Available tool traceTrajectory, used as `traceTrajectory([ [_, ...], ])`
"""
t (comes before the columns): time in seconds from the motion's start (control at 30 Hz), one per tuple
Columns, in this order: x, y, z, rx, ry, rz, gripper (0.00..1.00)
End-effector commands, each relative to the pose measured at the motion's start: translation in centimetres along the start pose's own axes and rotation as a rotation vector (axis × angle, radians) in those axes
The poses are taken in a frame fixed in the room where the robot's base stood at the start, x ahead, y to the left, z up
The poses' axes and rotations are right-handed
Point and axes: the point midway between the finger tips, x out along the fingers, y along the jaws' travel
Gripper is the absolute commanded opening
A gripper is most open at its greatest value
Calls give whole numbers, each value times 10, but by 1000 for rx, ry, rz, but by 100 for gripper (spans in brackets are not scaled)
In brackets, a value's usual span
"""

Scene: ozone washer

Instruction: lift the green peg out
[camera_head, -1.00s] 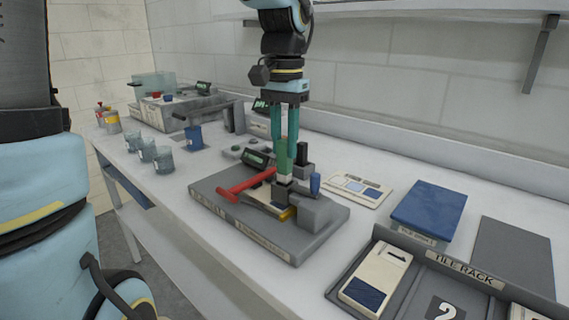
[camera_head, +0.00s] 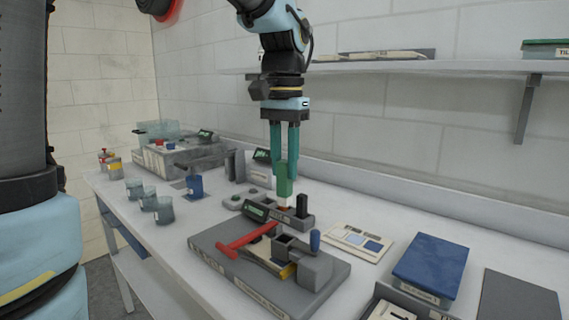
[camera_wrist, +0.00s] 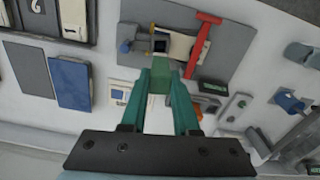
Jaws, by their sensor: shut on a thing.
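The green peg (camera_head: 284,182) is upright between the fingers of my gripper (camera_head: 285,160), above the bench. Its pale lower end shows below the green part. In the wrist view the peg (camera_wrist: 160,79) sits between the teal fingertips. My gripper is shut on it. In the head view the peg appears over the grey block with a black peg (camera_head: 302,206), behind the grey fixture (camera_head: 315,270). I cannot tell how far the tip is from that block. The fixture's square socket (camera_head: 290,246) looks empty.
A blue box (camera_head: 430,265) and a pale card (camera_head: 358,243) lie to the right. Several glass cups (camera_head: 150,198) stand at left. A shelf (camera_head: 440,67) runs along the wall.

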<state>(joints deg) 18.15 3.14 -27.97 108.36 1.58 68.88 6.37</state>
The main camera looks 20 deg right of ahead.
Motion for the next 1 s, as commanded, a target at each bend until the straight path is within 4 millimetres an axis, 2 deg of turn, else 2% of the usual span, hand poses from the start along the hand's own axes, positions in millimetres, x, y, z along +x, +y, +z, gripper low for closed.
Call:
traceTrajectory([
  [1.0,-41,0,0,0,1,0,0],
])
